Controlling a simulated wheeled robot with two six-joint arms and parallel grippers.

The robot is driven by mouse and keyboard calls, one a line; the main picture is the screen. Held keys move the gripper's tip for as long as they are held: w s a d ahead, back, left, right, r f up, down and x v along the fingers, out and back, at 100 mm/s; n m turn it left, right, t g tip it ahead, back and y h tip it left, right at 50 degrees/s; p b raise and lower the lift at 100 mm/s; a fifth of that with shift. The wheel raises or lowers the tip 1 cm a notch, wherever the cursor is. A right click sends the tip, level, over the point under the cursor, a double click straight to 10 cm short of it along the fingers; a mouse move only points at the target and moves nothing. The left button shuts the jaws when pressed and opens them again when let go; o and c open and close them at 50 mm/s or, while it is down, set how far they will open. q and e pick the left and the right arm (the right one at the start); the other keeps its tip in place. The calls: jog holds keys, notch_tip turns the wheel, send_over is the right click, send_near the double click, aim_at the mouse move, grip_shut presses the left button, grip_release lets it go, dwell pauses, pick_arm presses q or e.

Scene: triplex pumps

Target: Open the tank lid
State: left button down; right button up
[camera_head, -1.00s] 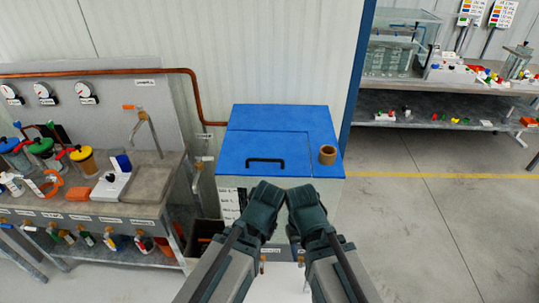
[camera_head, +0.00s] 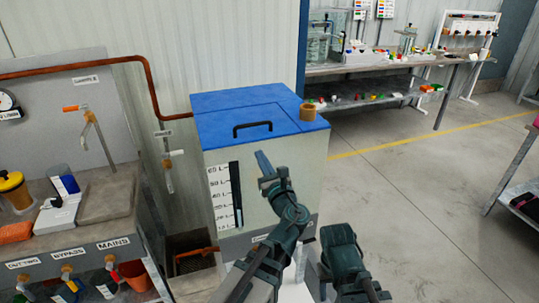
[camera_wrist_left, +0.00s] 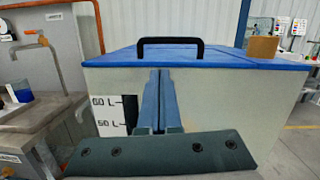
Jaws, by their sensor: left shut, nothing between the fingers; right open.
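My left gripper (camera_head: 263,161) is shut and empty, in front of the tank's front face, just below the lid edge and handle. In the left wrist view its blue fingers (camera_wrist_left: 158,75) are together and point up toward the handle (camera_wrist_left: 171,48), apart from it. My right arm is low at right; its fingers are hidden.
A bench (camera_head: 105,195) with a tap, valves and a yellow-capped jar (camera_head: 13,190) stands at left. A shelf (camera_head: 350,102) with small parts is behind right.

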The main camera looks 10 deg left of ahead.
aim_at(255, 136)
pick_arm(q)
jog(key=shift+m+t+h, duration=0.3)
jog(key=shift+m+t, duration=0.2)
jog(key=shift+m, duration=0.3)
jog(key=x, duration=0.3)
jog(key=p+x, duration=0.1)
jog(key=x, duration=0.2)
jog(key=d+p+x, duration=0.1)
jog(key=x, duration=0.2)
jog(key=shift+w+a+r, duration=0.15)
jog(key=shift+w+r, duration=0.05)
jog(key=shift+w, duration=0.3)
pick_arm(e)
jog(key=shift+s+d+r, duration=0.15)
jog(key=shift+s+r, duration=0.15)
jog(key=shift+r, duration=0.35)
jog(key=shift+r, duration=0.1)
